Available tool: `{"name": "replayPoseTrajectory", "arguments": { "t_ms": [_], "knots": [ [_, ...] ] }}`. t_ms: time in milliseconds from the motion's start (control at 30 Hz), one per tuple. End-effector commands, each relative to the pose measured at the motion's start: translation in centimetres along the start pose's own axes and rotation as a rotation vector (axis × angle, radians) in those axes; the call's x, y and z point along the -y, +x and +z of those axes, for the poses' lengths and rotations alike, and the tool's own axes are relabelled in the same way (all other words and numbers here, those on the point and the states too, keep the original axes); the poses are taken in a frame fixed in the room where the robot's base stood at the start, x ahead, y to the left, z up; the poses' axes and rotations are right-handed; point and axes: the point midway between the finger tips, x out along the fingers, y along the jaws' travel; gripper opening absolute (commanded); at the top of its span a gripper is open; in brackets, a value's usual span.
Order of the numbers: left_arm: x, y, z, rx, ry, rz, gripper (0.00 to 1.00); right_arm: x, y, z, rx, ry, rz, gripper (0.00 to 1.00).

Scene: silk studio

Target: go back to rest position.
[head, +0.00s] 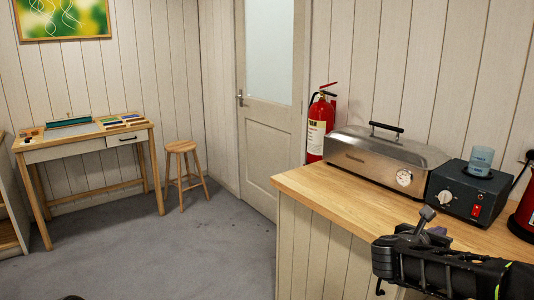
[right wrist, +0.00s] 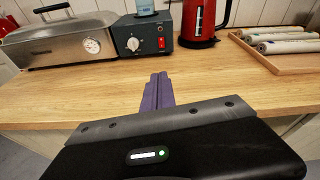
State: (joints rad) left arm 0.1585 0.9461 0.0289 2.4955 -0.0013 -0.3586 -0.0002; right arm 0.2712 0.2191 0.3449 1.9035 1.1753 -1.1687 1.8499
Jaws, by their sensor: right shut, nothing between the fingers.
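My right gripper (head: 424,216) is at the lower right of the head view, in front of the wooden counter. In the right wrist view its two dark purple fingers (right wrist: 157,92) lie together, pointing toward the counter, with nothing between them. My left gripper is not in the head view; only a small dark shape shows at the bottom edge, and I cannot tell what it is.
The wooden counter (head: 322,190) bears a steel steamer box (head: 376,158), a dark control box (head: 462,196) with a blue cup (head: 481,160) on top, and a red kettle (right wrist: 199,20). A tray (right wrist: 262,56) holds rolls. A desk (head: 75,147) and stool (head: 181,150) stand left; the grey floor between is clear.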

Motion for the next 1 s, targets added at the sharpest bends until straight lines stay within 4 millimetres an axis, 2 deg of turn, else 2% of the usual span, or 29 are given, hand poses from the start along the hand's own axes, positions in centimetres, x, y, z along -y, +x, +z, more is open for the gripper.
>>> {"name": "replayPoseTrajectory", "arguments": {
  "t_ms": [267, 367, 467, 567, 667, 733, 800, 867, 900, 1000],
  "knots": [
    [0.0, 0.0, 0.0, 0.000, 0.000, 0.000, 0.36, -2.7, -0.3, 0.1, 0.055, -0.325, 0.107, 0.00],
    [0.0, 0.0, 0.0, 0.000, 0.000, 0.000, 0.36, -4.4, -0.6, -0.7, 0.096, -0.528, 0.171, 0.00],
    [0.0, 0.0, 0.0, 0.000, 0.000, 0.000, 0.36, -7.0, -1.0, -3.3, 0.149, -0.799, 0.261, 0.00],
    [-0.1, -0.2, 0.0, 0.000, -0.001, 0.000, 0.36, -10.2, -2.0, -7.7, 0.227, -1.136, 0.386, 0.00],
    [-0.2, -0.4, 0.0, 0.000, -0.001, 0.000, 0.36, -13.4, -4.2, -14.3, 0.339, -1.507, 0.551, 0.00],
    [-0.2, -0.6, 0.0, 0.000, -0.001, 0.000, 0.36, -15.1, -6.3, -19.5, 0.439, -1.748, 0.679, 0.00],
    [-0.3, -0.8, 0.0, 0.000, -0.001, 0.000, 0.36, -15.9, -8.8, -24.8, 0.550, -1.956, 0.813, 0.00],
    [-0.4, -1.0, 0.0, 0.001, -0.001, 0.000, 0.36, -16.1, -11.2, -29.2, 0.656, -2.108, 0.929, 0.00],
    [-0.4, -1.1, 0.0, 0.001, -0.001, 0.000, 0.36, -16.0, -12.9, -32.0, 0.731, -2.196, 1.011, 0.00],
    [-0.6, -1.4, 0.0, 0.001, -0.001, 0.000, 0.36, -14.7, -17.6, -38.9, 0.931, -2.366, 1.223, 0.00]
  ]
}}
